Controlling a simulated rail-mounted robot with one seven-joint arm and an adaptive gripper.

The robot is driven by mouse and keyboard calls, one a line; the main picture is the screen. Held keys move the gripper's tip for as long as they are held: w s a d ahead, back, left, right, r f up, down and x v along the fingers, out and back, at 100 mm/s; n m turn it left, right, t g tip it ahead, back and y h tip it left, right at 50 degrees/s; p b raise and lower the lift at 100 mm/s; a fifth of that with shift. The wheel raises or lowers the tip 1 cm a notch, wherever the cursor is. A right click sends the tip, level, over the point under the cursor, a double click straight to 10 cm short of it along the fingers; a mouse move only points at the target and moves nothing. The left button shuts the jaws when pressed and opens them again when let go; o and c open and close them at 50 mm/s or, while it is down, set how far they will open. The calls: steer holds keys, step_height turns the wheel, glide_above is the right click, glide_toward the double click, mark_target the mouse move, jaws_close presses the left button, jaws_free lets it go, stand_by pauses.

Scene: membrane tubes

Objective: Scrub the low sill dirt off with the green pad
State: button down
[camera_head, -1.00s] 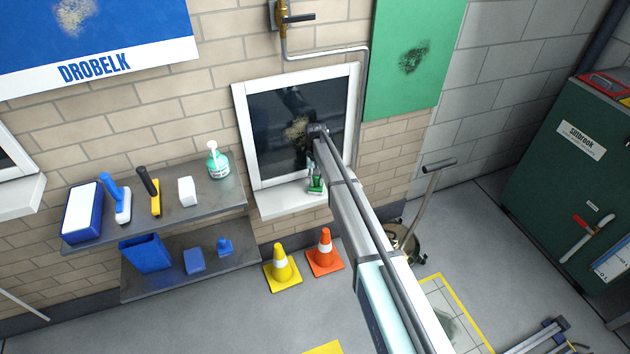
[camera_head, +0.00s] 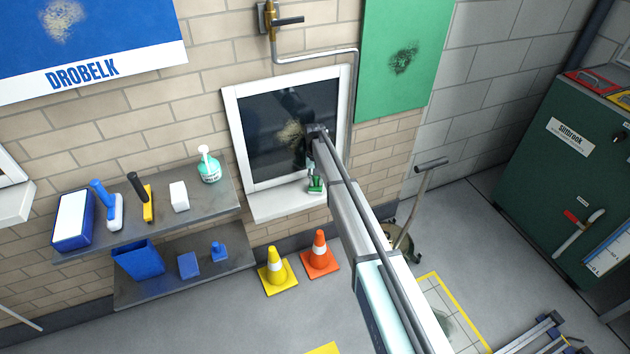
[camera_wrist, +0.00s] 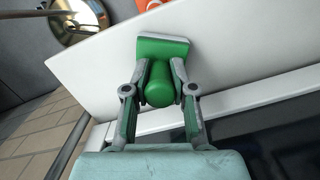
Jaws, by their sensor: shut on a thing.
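The green pad (camera_wrist: 160,50) has a flat head with a pale edge and a round green handle (camera_wrist: 159,84). My gripper (camera_wrist: 158,90) is shut on the handle, one finger on each side. The pad head is over the white sill (camera_wrist: 225,60) and looks to touch it. In the head view the green pad (camera_head: 316,186) is at the right end of the low window sill (camera_head: 272,207), below my arm. I see no dirt on the bare parts of the sill; the patch under the pad is hidden.
The dark window (camera_head: 270,130) above the sill has a tan smear. A yellow cone (camera_head: 276,271) and an orange cone (camera_head: 320,256) stand on the floor below. Shelves (camera_head: 225,205) with cleaning tools are at left. A pipe (camera_head: 354,85) runs right of the window.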

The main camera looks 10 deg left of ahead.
steer(key=shift+w+d, duration=0.35)
steer(key=shift+d, duration=0.3)
steer(key=shift+w+d, duration=0.35)
steer(key=shift+d, duration=0.25)
steer(key=shift+s+a+f, duration=0.1)
steer(key=shift+a, duration=0.05)
steer(key=shift+s+a, duration=0.35)
steer(key=shift+a, duration=0.25)
steer(key=shift+s+a, duration=0.3)
steer(key=shift+a, duration=0.3)
steer(key=shift+s+a, duration=0.4)
steer(key=shift+a, duration=0.25)
steer(key=shift+s+a, duration=0.35)
steer(key=shift+a, duration=0.25)
steer(key=shift+a, duration=0.1)
steer(key=shift+s+a, duration=0.35)
steer(key=shift+a, duration=0.25)
steer(key=shift+s+a, duration=0.35)
steer(key=shift+a, duration=0.2)
